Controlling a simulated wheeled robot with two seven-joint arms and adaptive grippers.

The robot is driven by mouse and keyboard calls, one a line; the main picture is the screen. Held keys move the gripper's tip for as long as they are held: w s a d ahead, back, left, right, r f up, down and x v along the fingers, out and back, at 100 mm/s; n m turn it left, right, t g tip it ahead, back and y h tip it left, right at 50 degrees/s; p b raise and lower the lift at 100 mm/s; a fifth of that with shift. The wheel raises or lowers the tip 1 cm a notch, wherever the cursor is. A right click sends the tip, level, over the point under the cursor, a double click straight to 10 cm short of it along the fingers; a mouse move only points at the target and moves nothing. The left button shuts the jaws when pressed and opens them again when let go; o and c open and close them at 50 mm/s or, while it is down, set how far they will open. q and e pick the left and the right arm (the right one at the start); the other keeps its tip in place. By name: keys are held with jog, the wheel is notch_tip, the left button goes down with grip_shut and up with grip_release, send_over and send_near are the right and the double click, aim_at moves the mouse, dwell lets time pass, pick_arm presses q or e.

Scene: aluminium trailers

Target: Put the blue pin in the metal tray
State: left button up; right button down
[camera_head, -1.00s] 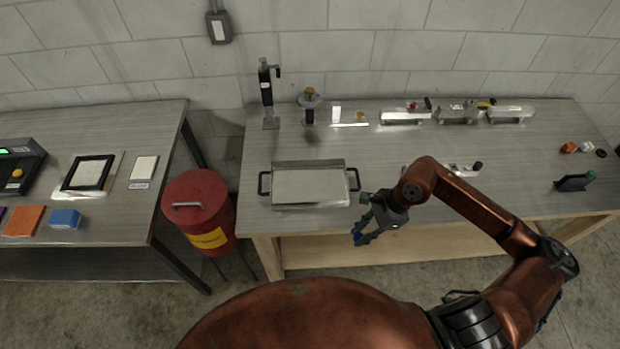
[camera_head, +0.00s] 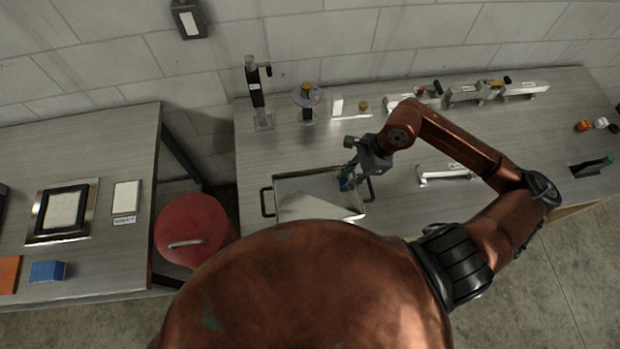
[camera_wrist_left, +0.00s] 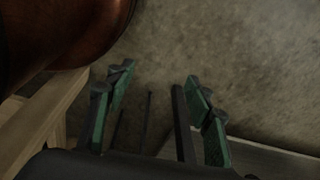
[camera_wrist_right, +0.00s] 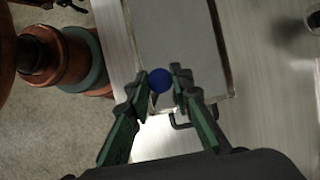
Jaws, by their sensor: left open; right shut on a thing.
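The metal tray (camera_head: 308,186) is a shallow rectangular tray with black side handles on the bench; its grey floor (camera_wrist_right: 180,35) shows in the right wrist view. My right gripper (camera_head: 347,178) is over the tray's right part. It is shut on the blue pin (camera_head: 344,184), whose round blue end (camera_wrist_right: 159,80) shows between the fingertips in the right wrist view. I cannot tell how high the pin is above the tray floor. My left gripper (camera_wrist_left: 157,85) is open and empty above the concrete floor in its wrist view; it is outside the head view.
A black stand (camera_head: 257,95) and a small round fixture (camera_head: 306,98) stand behind the tray. Metal brackets (camera_head: 462,94) line the back right. A red bin (camera_head: 190,228) stands between the benches. The left bench holds a framed plate (camera_head: 62,212) and a blue block (camera_head: 48,271).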

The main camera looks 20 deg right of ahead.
pick_arm(q)
jog(key=s+r+p, duration=0.2)
jog(key=s, duration=0.6)
pick_arm(e)
jog(key=w+a+f+p, duration=0.1)
jog(key=w+f, duration=0.3)
jog(key=w+a+f+p, duration=0.1)
jog(key=w+f, duration=0.2)
jog(key=w, duration=0.1)
jog(key=w+a+f, duration=0.2)
jog(key=w+f, duration=0.2)
jog(key=shift+w+f+p, duration=0.2)
jog(key=shift+f+p, duration=0.15)
jog(key=shift+p, duration=0.05)
jog(key=shift+f, duration=0.75)
jog(key=c, duration=1.7)
grip_release()
jog(key=shift+w+r, duration=0.1)
pick_arm(q)
jog(key=w, duration=0.1)
jog(key=w+r, duration=0.1)
jog(key=w, duration=0.1)
jog(key=w+r, duration=0.1)
jog(key=shift+w+a+r, duration=0.15)
jog(key=shift+w+r, duration=0.05)
jog(key=shift+r, duration=0.05)
jog(key=shift+s+r, duration=0.1)
jog(key=shift+s, duration=0.05)
pick_arm(e)
jog(key=shift+r, duration=0.1)
